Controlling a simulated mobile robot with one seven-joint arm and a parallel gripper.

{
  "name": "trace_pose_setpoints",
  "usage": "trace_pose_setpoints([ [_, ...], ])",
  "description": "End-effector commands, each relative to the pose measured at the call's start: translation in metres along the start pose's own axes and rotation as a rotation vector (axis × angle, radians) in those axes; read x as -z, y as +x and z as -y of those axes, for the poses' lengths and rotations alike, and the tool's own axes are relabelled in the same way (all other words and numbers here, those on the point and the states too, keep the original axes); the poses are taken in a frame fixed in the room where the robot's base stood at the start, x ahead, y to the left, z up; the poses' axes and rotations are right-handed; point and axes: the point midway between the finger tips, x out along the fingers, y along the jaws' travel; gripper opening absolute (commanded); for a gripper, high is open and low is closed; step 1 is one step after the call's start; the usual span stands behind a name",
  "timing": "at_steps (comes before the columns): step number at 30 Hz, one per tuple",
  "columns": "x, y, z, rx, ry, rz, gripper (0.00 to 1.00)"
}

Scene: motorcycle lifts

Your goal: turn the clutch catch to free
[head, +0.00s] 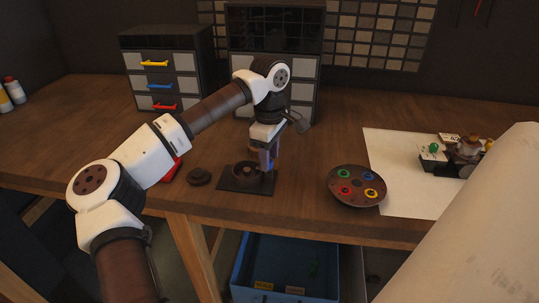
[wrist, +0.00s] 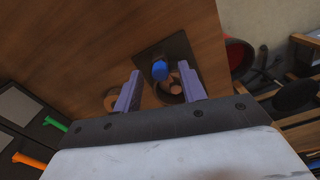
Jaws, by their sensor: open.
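My gripper (head: 266,163) is open and points down over a dark square plate (head: 228,184) that carries a round, open-topped housing (head: 241,171). In the wrist view a blue knob (wrist: 160,71) shows on or beside the housing (wrist: 166,96), between my two purple fingers (wrist: 160,80). The fingers stand apart on either side of it; I cannot tell whether they touch it. A small device with a green knob (head: 434,147) and white plates stands on a white sheet (head: 395,185) at the right. No readable label shows which part is the clutch catch.
A round dark tray (head: 357,199) with coloured rings lies right of the plate. A dark round piece (head: 200,177) and a red object (head: 172,170) lie left of it. Drawer units (head: 165,66) stand behind. A blue bin (head: 246,277) sits below the table edge.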

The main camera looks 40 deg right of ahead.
Motion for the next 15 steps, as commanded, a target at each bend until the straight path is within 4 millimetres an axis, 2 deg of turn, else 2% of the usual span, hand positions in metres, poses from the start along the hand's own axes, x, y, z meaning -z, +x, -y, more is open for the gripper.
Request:
trace_pose_setpoints([
  [5,-0.0004,0.0108,0.0003,0.001,0.001,0.001,0.41],
  [13,-0.0003,0.0122,0.0002,0.0,0.001,0.0,0.41],
  [15,-0.0003,0.012,0.0002,0.0,0.001,0.0,0.32],
])
